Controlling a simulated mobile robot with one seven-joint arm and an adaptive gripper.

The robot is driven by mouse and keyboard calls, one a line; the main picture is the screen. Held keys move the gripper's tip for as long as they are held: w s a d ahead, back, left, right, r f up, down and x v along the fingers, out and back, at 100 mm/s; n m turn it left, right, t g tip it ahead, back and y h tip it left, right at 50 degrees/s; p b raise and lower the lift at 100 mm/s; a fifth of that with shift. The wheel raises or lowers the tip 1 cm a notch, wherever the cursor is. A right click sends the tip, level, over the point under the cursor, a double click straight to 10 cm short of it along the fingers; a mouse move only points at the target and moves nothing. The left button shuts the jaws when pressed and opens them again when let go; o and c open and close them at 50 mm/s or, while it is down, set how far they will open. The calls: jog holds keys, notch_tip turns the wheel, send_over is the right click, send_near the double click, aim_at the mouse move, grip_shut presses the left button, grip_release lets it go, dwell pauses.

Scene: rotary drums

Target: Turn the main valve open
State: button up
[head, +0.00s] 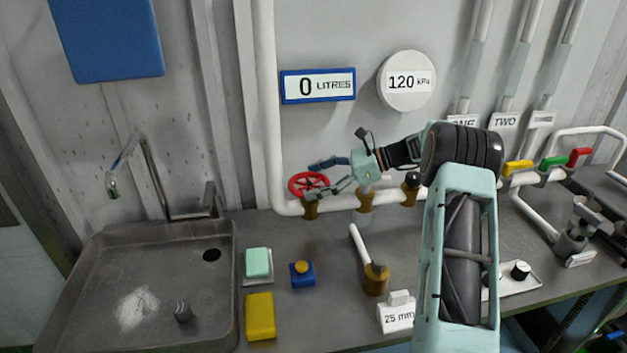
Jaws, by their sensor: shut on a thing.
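The main valve appears as a red handwheel (309,184) on a brass body at the left end of the white horizontal pipe, against the wall. My gripper (323,178) reaches in from the right, one finger above and one below the right side of the wheel. Its jaws are closed on the wheel's rim, and the fingers cover part of that right side. Whether the valve is open or closed cannot be told from this view.
More brass fittings (365,200) sit along the pipe. Yellow (517,167), green (553,162) and red (580,157) handles are at right. A sink (150,290) is at left. A sponge (260,316) and a blue button box (302,275) lie on the counter.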

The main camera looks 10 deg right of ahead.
jog(key=o, duration=1.2)
jog(key=shift+c, duration=0.2)
jog(key=v, duration=1.2)
